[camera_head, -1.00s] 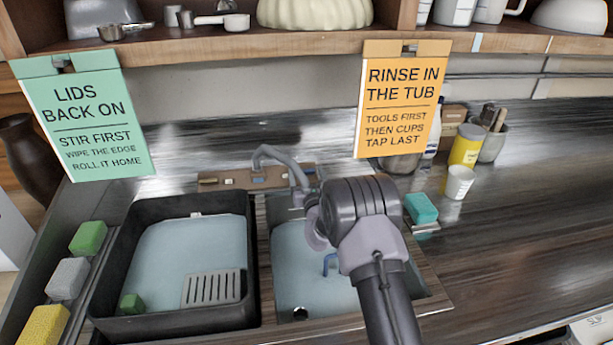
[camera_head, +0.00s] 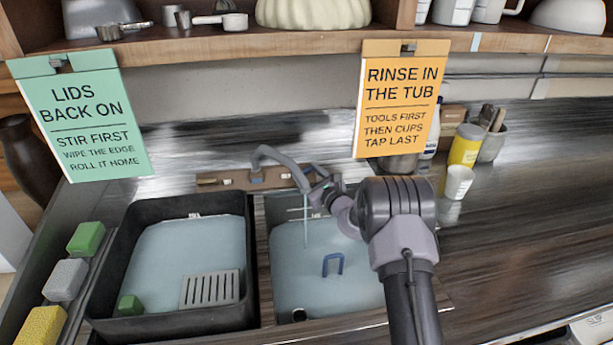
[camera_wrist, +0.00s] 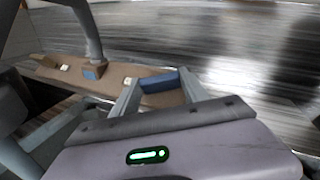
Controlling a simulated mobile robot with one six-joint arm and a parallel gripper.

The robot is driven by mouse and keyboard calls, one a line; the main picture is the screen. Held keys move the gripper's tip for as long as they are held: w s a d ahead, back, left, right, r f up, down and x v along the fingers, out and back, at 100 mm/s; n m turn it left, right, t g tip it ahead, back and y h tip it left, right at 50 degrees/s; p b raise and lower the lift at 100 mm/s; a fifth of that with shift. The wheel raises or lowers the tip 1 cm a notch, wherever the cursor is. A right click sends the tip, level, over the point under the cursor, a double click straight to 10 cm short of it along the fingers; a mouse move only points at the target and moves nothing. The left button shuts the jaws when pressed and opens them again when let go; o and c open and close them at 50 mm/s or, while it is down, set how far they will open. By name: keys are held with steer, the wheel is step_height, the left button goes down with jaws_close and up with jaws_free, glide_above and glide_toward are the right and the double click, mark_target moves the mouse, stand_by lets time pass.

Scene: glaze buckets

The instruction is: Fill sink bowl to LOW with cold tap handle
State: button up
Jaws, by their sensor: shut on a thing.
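The sink bowl (camera_head: 281,214) is the right basin, with pale blue water or floor inside and a blue U-shaped piece (camera_head: 332,262) in it. Small marks (camera_head: 316,213) show on its back wall, too small to read. The grey tap spout (camera_head: 274,152) arcs over the bowl, and a thin stream (camera_head: 306,222) falls from it. My gripper (camera_head: 320,184) is at the right end of the tap board. In the wrist view, my gripper (camera_wrist: 158,91) is shut on a blue handle (camera_wrist: 160,82), apparently the cold tap handle, at the end of the tap board (camera_wrist: 60,72).
A black tub (camera_head: 124,255) with a grey grate (camera_head: 211,289) stands left of the bowl. Sponges (camera_head: 87,238) line the far left.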

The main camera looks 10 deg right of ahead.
steer(key=o, duration=1.4)
steer(key=p+v, duration=0.3)
steer(key=v, duration=1.4)
steer(key=shift+s+p, duration=0.25)
steer(key=shift+p, duration=0.1)
